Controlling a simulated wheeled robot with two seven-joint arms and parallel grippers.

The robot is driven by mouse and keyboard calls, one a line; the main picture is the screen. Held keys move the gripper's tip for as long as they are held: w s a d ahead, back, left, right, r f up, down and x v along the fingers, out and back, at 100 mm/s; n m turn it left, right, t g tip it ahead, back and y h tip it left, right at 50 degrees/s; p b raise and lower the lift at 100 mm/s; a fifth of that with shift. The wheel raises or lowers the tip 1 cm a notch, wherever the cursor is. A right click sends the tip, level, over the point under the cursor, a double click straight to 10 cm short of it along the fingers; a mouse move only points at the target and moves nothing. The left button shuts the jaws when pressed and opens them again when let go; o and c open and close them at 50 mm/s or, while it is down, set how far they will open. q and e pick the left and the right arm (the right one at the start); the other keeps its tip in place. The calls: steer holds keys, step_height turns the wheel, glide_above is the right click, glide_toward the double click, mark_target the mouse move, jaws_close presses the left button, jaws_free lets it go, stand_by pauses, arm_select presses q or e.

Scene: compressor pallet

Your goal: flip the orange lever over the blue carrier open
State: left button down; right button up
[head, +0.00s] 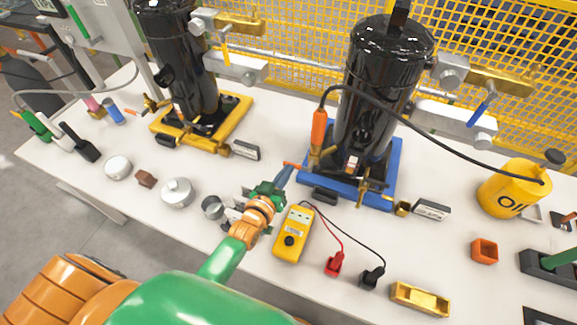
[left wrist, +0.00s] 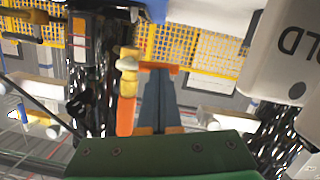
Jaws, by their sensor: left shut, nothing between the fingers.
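The blue carrier (head: 396,165) holds a tall black compressor (head: 378,95) on the white table. The orange lever (head: 293,165) is a short bar at the carrier's left side, beside a brass valve (head: 315,157). My left gripper (head: 285,174) is shut and empty, with its tips close to the lever. In the left wrist view the lever (left wrist: 155,66) lies crosswise at the tips of the blue-grey fingers (left wrist: 158,75), with the brass fitting (left wrist: 128,65) to its left. I cannot tell whether the tips touch the lever. My right gripper is not in view.
An orange-handled probe (head: 318,128) with a black cable stands near the lever. A yellow meter (head: 292,234) with red and black leads lies in front. A yellow carrier (head: 235,118) with another compressor stands left. A yellow oil can (head: 512,188) stands right.

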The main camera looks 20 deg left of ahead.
arm_select(q)
steer(key=shift+f+n+h+b, duration=0.3)
steer(key=shift+f+n+b, duration=0.1)
steer(key=shift+f+n, duration=0.25)
stand_by(0.5)
stand_by(1.0)
